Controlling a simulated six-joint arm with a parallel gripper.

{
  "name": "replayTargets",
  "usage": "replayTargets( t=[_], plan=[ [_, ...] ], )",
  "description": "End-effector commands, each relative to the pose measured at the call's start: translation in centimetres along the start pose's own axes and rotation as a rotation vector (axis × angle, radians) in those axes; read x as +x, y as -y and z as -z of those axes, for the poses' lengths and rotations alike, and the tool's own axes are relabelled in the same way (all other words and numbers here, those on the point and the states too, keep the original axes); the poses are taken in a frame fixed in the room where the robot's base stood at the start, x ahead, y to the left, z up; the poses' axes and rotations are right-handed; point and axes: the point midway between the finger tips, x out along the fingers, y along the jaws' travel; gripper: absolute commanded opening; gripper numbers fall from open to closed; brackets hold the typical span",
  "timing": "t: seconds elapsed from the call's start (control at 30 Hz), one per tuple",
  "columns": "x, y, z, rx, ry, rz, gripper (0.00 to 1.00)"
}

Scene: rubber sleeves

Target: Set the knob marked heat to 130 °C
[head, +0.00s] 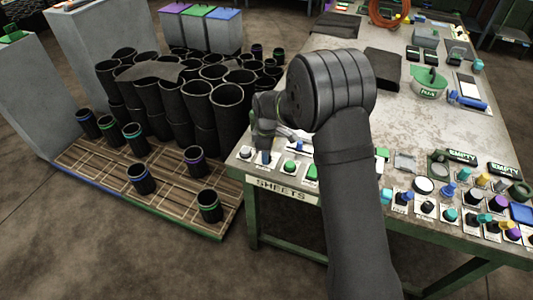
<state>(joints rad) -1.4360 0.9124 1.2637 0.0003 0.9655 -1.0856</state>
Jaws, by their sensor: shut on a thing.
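My gripper (264,148) points down at the near left corner of the table, left of my wrist. It is shut on a small blue knob-like part (266,157) that stands on a pale plate. My fingers and wrist hide most of this part. Its marking, pointer and scale are too small to read, so I cannot tell its setting or confirm the word heat.
A green button (290,166) sits just right of my gripper. Several knobs and switches line the front edge of the table (390,120). Black rubber sleeves (230,110) crowd the floor to the left, and some stand on a wooden pallet (105,165).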

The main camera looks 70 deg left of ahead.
Motion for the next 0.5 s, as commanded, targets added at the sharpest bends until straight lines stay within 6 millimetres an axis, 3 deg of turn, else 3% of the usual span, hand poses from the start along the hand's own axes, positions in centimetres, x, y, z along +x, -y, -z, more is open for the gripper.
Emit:
replayTargets(
  t=[0.03, 0.1, 0.13, 0.5],
  plan=[
    [-0.09, -0.06, 0.05, -0.001, -0.001, -0.002, 0.37],
    [-0.08, -0.06, 0.05, -0.001, -0.001, -0.002, 0.51],
    [-0.07, -0.05, 0.04, -0.001, -0.001, -0.002, 0.53],
    [-0.70, -0.05, 0.03, 0.000, -0.001, -0.002, 0.53]
  ],
)
